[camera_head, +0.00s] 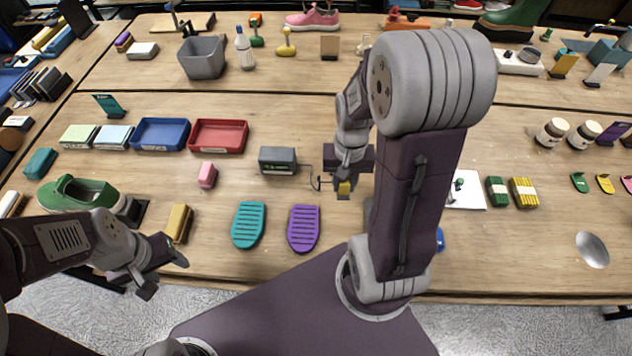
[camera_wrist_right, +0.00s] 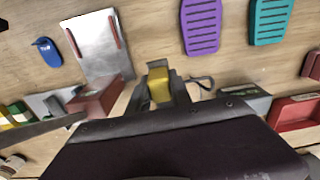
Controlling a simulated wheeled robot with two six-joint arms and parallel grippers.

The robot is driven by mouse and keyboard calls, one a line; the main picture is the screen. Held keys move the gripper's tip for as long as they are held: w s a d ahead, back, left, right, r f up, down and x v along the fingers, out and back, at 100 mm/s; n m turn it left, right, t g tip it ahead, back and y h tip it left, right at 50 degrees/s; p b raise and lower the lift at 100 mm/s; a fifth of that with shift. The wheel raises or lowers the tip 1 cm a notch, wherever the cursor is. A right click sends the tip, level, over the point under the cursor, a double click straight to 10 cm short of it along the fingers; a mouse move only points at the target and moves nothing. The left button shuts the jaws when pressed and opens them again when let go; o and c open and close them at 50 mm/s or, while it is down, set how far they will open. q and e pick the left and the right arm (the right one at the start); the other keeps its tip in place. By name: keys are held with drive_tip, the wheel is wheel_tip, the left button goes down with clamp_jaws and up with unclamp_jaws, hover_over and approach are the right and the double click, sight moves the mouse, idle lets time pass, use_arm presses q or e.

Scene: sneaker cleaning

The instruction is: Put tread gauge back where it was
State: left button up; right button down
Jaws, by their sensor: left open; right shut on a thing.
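My right gripper (camera_head: 343,187) is shut on a small yellow piece, which I take to be the tread gauge (camera_head: 344,188). It is right of a dark grey box (camera_head: 278,160), with a thin black cable between them. In the right wrist view the yellow gauge (camera_wrist_right: 159,86) sits between the fingers of my right gripper (camera_wrist_right: 158,88), and the cable loops beside it. Whether the gauge touches the table is unclear. My left gripper (camera_head: 163,274) is open and empty at the table's front edge, near a green shoe (camera_head: 75,192).
A purple sole (camera_head: 303,228) and a teal sole (camera_head: 248,225) lie in front of the grey box. A red tray (camera_head: 218,136) and a blue tray (camera_head: 160,134) are behind left. A metal plate with red strips (camera_wrist_right: 98,45) is near the right gripper. My right arm hides some table.

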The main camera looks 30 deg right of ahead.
drive_tip(key=shift+w+d+f, duration=0.15)
drive_tip(key=shift+d+f, duration=0.05)
drive_tip(key=shift+d, duration=0.1)
drive_tip(key=shift+w+a+r+m, duration=0.1)
drive_tip(key=shift+a+r+m, duration=0.2)
drive_tip(key=shift+a, duration=0.25)
drive_tip(key=w+f, duration=0.2)
drive_tip(key=w, duration=0.1)
drive_tip(key=w+a+f, duration=0.1)
drive_tip(key=w+f, duration=0.1)
drive_tip(key=w, duration=0.2)
drive_tip(key=w+a+f, duration=0.1)
drive_tip(key=w+f, duration=0.2)
drive_tip(key=w, duration=0.1)
drive_tip(key=shift+w, duration=0.15)
wheel_tip(320, 180, down, 4)
drive_tip(key=shift+r+p, duration=0.2)
drive_tip(key=shift+p, duration=0.2)
drive_tip(key=shift+f, duration=0.4)
